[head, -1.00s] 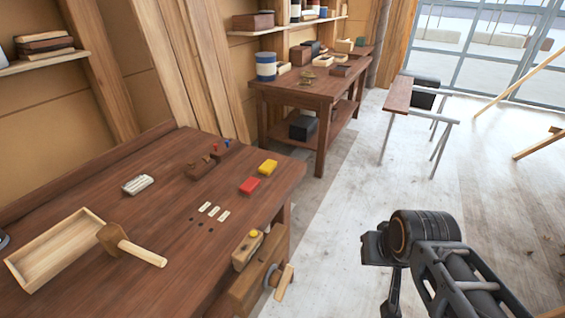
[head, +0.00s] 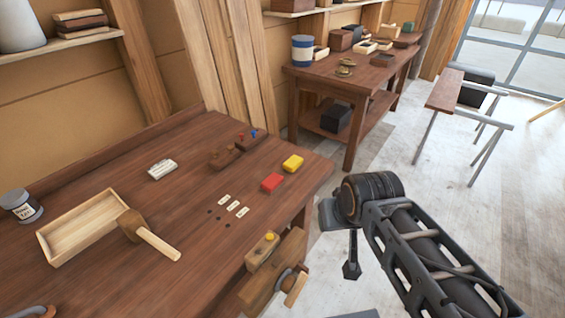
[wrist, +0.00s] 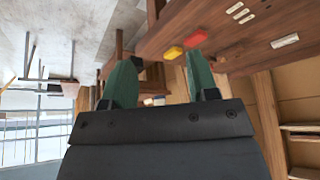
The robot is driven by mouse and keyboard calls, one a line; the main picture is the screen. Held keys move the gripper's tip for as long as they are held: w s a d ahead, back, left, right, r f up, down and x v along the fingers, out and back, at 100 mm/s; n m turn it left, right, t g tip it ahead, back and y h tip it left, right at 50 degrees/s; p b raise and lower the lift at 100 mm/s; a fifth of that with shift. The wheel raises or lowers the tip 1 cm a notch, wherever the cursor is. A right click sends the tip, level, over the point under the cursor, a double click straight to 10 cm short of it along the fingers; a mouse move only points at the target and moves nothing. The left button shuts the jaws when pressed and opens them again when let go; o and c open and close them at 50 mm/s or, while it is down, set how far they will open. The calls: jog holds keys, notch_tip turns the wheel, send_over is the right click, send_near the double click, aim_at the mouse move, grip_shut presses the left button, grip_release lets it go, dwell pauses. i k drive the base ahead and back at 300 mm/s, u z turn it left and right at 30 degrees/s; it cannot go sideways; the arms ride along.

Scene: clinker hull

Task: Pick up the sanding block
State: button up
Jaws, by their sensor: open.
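No block is clearly marked as the sanding block. Small block-like things lie on the near workbench (head: 110,250): a red block (head: 272,182), a yellow block (head: 292,163) and a pale, ridged block (head: 162,169). The wrist view also shows the red block (wrist: 197,38), the yellow block (wrist: 173,53) and the pale block (wrist: 285,41). My gripper (wrist: 161,78) has two green fingers, spread apart and empty. It is off the bench's right side, apart from the blocks. In the head view the fingers are hard to make out.
A wooden tray (head: 58,249) and a mallet (head: 157,242) lie at the bench's left, near a grey tin (head: 21,206). A vise (head: 270,284) sticks out at the front edge. A second bench (head: 350,88) and a sawhorse (head: 450,92) stand behind.

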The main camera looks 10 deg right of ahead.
aim_at(292, 164)
jog(key=k, duration=1.25)
jog(key=z, duration=0.7)
jog(key=i, duration=1.45)
jog(key=u, duration=0.6)
jog(key=i, duration=0.6)
jog(key=u, duration=0.7)
